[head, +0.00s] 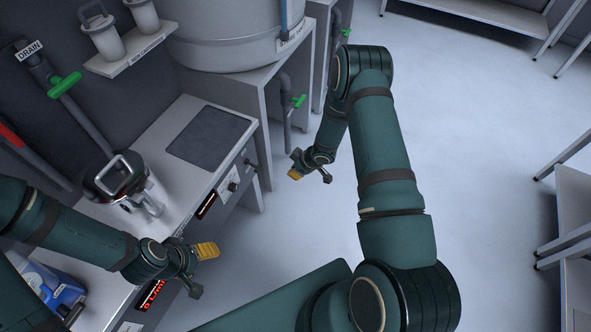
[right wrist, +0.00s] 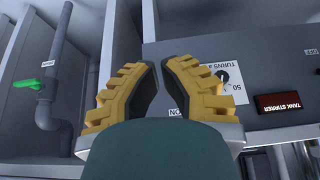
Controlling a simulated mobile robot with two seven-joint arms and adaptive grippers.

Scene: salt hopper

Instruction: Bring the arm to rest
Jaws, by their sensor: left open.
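My left gripper (head: 203,270) is in the lower left of the head view, over the front edge of the bench. Its fingers are apart, with nothing between them. My right gripper (head: 311,177) hangs from the raised right arm near the middle of the head view, in front of the cabinets and clear of them. Its fingers are apart and empty. In the right wrist view the yellow finger pads (right wrist: 158,95) have a gap between them, with a grey panel beyond.
The grey bench (head: 178,185) holds a lidded metal vessel (head: 118,180) and a blue container (head: 52,290). A large tank (head: 225,40) stands behind. A green valve handle (head: 299,101) is near the right arm. Open floor (head: 480,200) lies right, with tables at its edge.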

